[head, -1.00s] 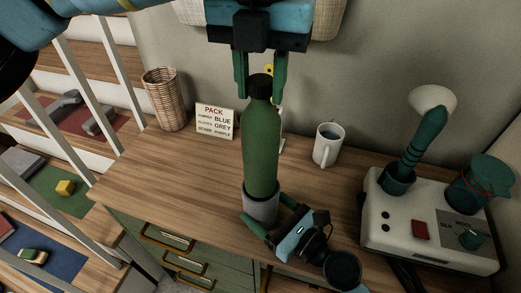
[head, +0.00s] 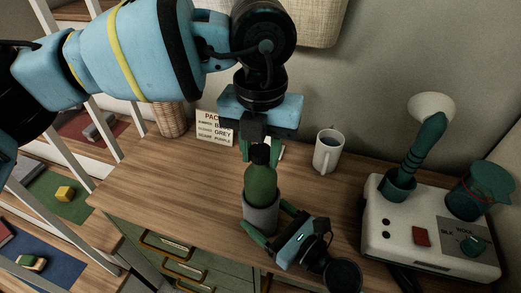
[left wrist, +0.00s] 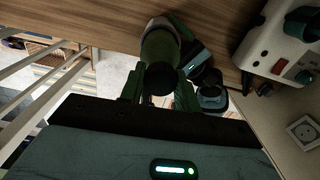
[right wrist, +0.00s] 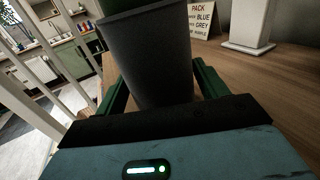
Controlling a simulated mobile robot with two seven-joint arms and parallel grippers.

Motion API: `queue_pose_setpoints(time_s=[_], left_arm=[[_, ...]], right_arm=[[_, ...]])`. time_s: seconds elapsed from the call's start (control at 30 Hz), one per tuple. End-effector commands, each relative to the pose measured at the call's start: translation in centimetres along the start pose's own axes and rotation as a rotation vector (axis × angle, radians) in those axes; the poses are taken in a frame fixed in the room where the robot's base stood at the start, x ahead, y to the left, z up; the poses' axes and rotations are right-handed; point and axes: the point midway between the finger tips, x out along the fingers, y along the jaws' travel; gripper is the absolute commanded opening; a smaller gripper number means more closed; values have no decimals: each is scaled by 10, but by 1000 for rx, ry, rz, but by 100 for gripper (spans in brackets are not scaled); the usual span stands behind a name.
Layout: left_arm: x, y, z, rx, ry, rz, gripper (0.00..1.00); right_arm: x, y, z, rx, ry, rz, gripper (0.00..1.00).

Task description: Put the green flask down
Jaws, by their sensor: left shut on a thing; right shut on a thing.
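The green flask (head: 261,186) stands upright in the head view, its lower part inside a grey sleeve (head: 261,218). My left gripper (head: 260,152) comes from above and is shut on the flask's dark top. The left wrist view also shows the flask (left wrist: 158,48) between the fingers. My right gripper (head: 266,226) is shut on the grey sleeve near the desk's front edge. The sleeve fills the space between its fingers in the right wrist view (right wrist: 150,65), with a bit of green above. The flask's bottom is hidden.
A wooden desk (head: 165,180) lies below. A white mug (head: 327,152) stands behind and right of the flask. A white machine (head: 400,235) with a green-handled tool is at the right. A sign (head: 213,130) and a wicker basket (head: 171,120) stand at the back left.

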Motion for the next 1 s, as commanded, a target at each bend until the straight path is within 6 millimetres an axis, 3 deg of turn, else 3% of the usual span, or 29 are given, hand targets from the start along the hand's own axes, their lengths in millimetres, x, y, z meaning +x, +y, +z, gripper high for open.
queue_pose_setpoints(time_s=[0.43,0.47,0.6,1.0], left_arm=[[8,0,0,0,-2,-1,0],[9,0,0,0,-1,0,34],[9,0,0,0,-1,0,52],[3,0,0,-1,-2,-1,54]], right_arm=[[0,0,0,-1,0,0,50],[0,0,0,-1,0,0,50],[0,0,0,-1,0,0,50],[0,0,0,0,0,0,50]])
